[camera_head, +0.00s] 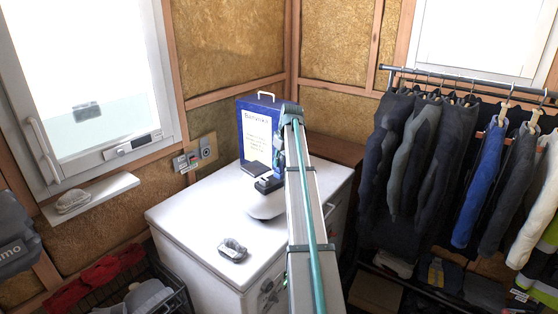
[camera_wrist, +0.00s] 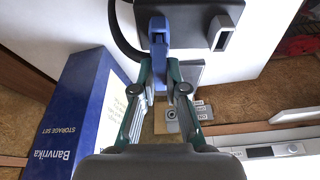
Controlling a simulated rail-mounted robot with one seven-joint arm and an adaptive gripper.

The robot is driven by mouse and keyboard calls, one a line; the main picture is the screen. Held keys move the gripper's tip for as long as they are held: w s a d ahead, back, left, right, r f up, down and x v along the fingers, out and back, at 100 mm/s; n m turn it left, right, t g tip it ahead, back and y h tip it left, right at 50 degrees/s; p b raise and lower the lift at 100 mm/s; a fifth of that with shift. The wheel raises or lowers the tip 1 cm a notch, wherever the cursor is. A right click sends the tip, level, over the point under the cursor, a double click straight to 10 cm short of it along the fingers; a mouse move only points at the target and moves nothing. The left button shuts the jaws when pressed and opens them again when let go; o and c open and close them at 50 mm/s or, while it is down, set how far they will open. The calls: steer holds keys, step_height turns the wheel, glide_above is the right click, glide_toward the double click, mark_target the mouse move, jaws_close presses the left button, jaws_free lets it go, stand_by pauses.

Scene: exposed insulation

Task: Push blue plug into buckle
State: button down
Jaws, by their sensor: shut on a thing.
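In the wrist view, my gripper (camera_wrist: 160,72) is shut on a blue plug (camera_wrist: 160,48), with a teal finger on either side of it. The plug's far end lies over a dark block (camera_wrist: 189,18), which looks like the buckle and carries a grey-blue loop (camera_wrist: 220,33) on its right side. I cannot tell whether the plug is beside, touching or inside an opening of the block. In the head view my arm covers much of the area around the gripper, and plug and buckle cannot be made out clearly.
The blue Banvrika box (camera_head: 246,112) stands at the back of the white cabinet (camera_head: 185,220), and close on the left in the wrist view (camera_wrist: 78,110). A small grey object (camera_head: 232,250) lies at the cabinet's front.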

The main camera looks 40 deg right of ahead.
steer(key=shift+f+b, duration=0.35)
steer(key=shift+f, duration=0.6)
steer(key=c, duration=1.1)
jaws_free()
steer(key=shift+c, duration=0.2)
steer(key=v, duration=1.2)
